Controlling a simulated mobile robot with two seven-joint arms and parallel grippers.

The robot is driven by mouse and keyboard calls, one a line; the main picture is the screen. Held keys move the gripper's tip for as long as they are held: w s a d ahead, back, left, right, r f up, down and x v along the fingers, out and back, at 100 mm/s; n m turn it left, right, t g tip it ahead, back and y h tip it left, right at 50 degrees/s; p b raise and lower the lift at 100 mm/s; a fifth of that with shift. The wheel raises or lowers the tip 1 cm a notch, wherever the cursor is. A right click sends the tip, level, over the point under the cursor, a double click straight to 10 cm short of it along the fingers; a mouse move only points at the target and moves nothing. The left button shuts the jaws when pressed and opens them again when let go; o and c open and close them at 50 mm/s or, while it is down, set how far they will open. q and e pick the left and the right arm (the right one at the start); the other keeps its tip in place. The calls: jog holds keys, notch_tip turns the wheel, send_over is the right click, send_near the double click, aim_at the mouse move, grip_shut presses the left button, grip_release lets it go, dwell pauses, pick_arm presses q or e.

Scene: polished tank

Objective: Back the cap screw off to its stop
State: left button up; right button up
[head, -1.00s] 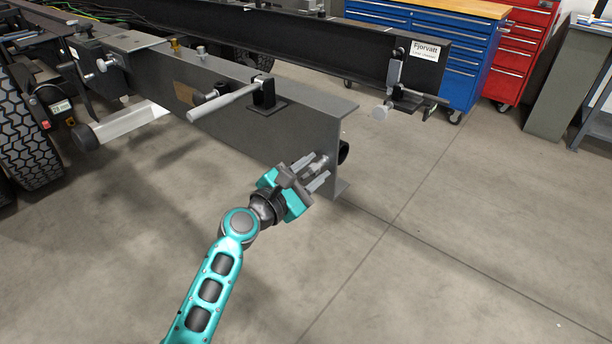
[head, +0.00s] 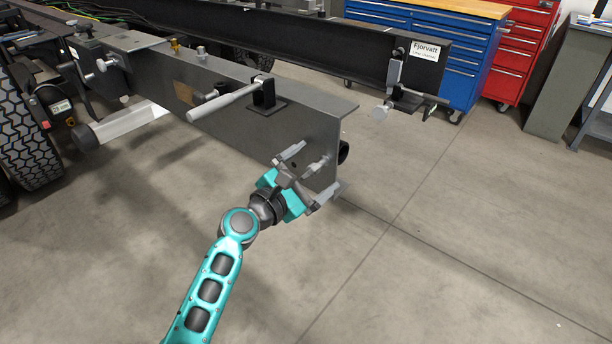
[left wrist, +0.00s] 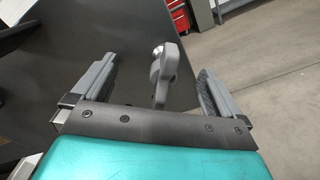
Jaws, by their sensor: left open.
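The cap screw (head: 318,164) shows as a small grey piece at the end of the near dark steel beam (head: 250,124), low on its face. In the left wrist view the screw (left wrist: 166,72) has a flat grey grip with a rounded head and a shiny metal end by the dark beam. My left gripper (head: 317,169) is open, its fingers spread on either side of the screw. In the left wrist view a gap shows between the grip and each finger of my gripper (left wrist: 157,75). My right gripper is in neither view.
A grey lever handle (head: 224,102) stands out from the beam above my gripper. A second beam (head: 300,42) with a "Fjorvatt" label runs behind. Blue (head: 470,68) and red (head: 518,60) tool cabinets stand at the back. The floor to the right is clear.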

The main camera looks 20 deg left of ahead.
aim_at(302, 178)
pick_arm(q)
jog(key=v, duration=0.3)
jog(key=shift+s+a, duration=0.1)
jog(key=shift+v, duration=1.9)
